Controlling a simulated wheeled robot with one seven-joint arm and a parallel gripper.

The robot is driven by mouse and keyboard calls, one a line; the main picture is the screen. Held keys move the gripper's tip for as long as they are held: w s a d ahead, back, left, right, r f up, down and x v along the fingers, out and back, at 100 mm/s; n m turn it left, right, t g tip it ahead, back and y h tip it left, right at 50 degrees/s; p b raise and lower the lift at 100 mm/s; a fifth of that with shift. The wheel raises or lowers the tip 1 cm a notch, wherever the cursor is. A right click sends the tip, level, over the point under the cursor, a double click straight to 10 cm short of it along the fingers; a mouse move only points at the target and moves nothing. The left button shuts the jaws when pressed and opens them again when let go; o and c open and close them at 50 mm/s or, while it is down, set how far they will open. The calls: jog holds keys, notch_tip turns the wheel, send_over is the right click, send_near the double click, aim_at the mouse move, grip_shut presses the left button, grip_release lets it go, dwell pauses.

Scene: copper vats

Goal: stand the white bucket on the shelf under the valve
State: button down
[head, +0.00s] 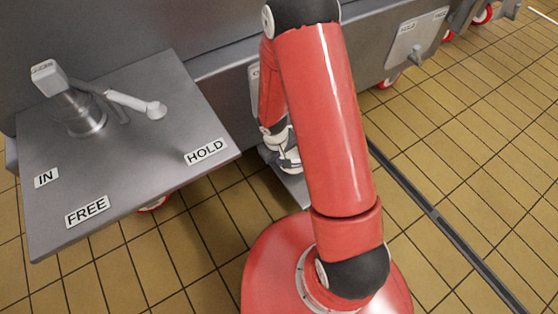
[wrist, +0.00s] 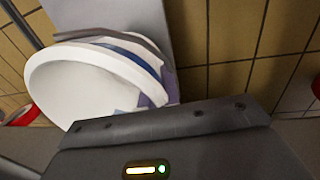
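The white bucket (wrist: 85,80) fills the left of the wrist view, its open mouth towards the camera and a blue band by its rim. A grey strip crosses its rim. The dark body of my gripper (wrist: 165,125) is close against the bucket's near side; its fingers cannot be made out. In the head view my gripper (head: 284,145) is low beside the vat, partly behind my red arm, with white parts showing there. The grey shelf (head: 297,190) lies just below it and also shows behind the bucket in the wrist view (wrist: 110,12). Whether the bucket touches the shelf is unclear. The valve is hidden.
A grey table (head: 130,190) at left carries a lever (head: 135,102) and labels IN, FREE and HOLD. The vat (head: 220,30) runs along the back. A plate with a fitting (head: 415,40) is further right. A dark floor channel (head: 440,220) crosses the open tiled floor at right.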

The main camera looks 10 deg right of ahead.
jog(key=shift+w+a+f+b, duration=0.1)
jog(key=shift+w+f+b, duration=0.15)
jog(key=shift+f, duration=0.65)
jog(key=shift+w+f+b, duration=0.1)
jog(key=shift+f+b, duration=0.15)
jog(key=shift+f, duration=0.6)
jog(key=shift+f, duration=0.25)
jog(key=c, duration=1.6)
grip_release()
jog(key=shift+r, duration=0.1)
jog(key=shift+c, duration=0.2)
jog(key=shift+r, duration=0.15)
notch_tip(320, 180, up, 12)
jog(key=a+p, duration=0.1)
jog(key=p, duration=0.2)
jog(key=shift+s+a, duration=0.2)
jog(key=shift+s, duration=0.05)
